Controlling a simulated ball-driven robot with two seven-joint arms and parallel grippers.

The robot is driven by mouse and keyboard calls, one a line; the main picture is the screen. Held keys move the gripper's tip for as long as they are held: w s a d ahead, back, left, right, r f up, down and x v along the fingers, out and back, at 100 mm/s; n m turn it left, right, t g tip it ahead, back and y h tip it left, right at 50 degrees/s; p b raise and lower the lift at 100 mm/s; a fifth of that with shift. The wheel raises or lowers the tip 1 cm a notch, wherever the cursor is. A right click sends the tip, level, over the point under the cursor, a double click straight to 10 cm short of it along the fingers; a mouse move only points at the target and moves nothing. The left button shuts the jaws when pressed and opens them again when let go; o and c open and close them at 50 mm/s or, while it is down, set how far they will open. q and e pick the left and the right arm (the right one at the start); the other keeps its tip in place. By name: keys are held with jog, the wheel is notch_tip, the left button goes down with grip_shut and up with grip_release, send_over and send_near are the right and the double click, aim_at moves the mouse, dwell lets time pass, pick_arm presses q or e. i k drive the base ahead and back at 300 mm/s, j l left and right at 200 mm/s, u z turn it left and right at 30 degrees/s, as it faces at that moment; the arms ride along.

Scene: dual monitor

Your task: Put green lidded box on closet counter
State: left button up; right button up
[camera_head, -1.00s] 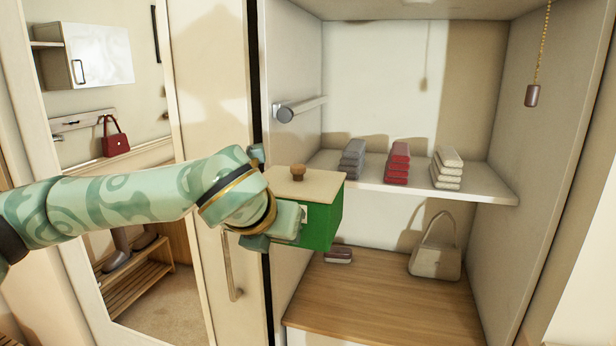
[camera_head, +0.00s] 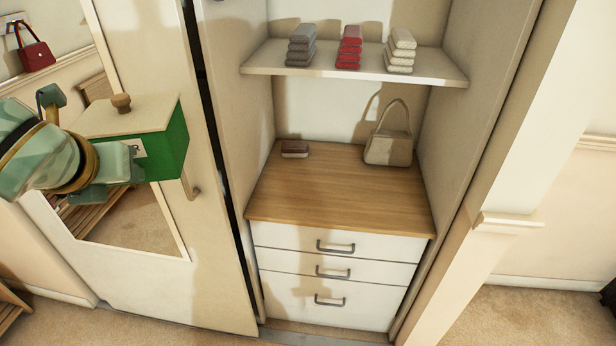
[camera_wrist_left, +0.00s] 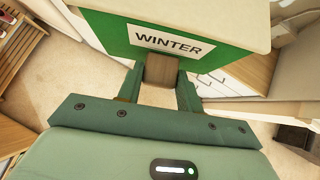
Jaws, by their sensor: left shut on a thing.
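The green lidded box (camera_head: 167,151) has a pale lid with a round wooden knob. My left gripper (camera_head: 125,165) is shut on it and holds it upright in the air at the left, in front of the closet's mirrored door. In the left wrist view the box (camera_wrist_left: 115,32) carries a label reading WINTER, and the left gripper's fingers (camera_wrist_left: 160,80) close on a brown part at its front. The wooden closet counter (camera_head: 340,205) lies to the right of the box, above white drawers. My right gripper is not in view.
A beige handbag (camera_head: 390,146) stands at the counter's back right, and a small brown item (camera_head: 295,149) lies at its back left. The counter's front and middle are clear. A shelf (camera_head: 350,72) with folded stacks hangs above. The closet's left side panel (camera_head: 235,120) stands between box and counter.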

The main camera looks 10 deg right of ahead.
aim_at(305, 205)
jog(key=i+l+u, duration=0.1)
jog(key=l+u, duration=0.2)
jog(key=l, duration=0.55)
jog(key=l+u, duration=0.35)
jog(key=l, duration=0.45)
jog(key=k+l, duration=0.1)
jog(key=l, duration=1)
